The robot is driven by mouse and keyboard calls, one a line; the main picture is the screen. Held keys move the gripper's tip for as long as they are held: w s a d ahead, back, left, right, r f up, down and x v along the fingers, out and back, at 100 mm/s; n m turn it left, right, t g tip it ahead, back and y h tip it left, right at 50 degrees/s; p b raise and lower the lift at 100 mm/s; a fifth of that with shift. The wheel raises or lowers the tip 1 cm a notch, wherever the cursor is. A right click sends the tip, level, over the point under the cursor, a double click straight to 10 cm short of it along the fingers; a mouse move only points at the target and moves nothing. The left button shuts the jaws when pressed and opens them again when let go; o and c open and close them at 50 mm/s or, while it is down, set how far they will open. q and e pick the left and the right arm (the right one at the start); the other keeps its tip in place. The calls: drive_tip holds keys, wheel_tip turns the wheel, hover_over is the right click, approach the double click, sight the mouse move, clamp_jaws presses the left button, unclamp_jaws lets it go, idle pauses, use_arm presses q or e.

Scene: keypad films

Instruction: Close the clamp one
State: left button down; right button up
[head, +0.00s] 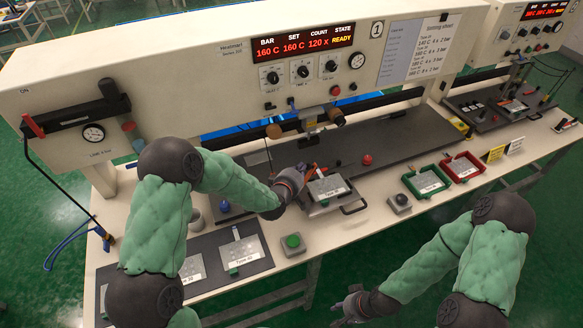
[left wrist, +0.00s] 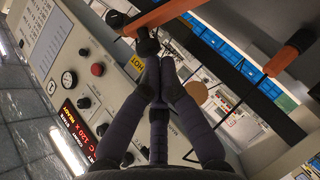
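A silver fixture (head: 322,205) with a labelled film plate (head: 328,187) sits on the front of machine 1's dark bed. An orange-red clamp handle (head: 312,171) stands at its upper left edge. My left gripper (head: 299,177) is right beside that handle. In the left wrist view its dark fingers (left wrist: 153,62) converge at the tips, just below an orange bar (left wrist: 165,14); whether they touch it I cannot tell. A second orange grip (left wrist: 290,52) is at right there. My right gripper (head: 350,303) is low in front of the table, fingers apart, apparently empty.
Behind the fixture hangs the press head (head: 310,118). A green button box (head: 293,243) and a grey button box (head: 399,202) stand in front. Green (head: 425,191) and red (head: 462,172) trays are at right. A dark mat (head: 205,284) with film plates lies at left.

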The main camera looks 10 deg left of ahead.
use_arm(q)
drive_tip(key=shift+w+d+f+m+g+y+p, duration=0.1)
drive_tip(key=shift+w+d+m+g+y+p, duration=0.25)
drive_tip(key=shift+d+g, duration=0.2)
use_arm(e)
drive_tip(key=shift+r, duration=0.65)
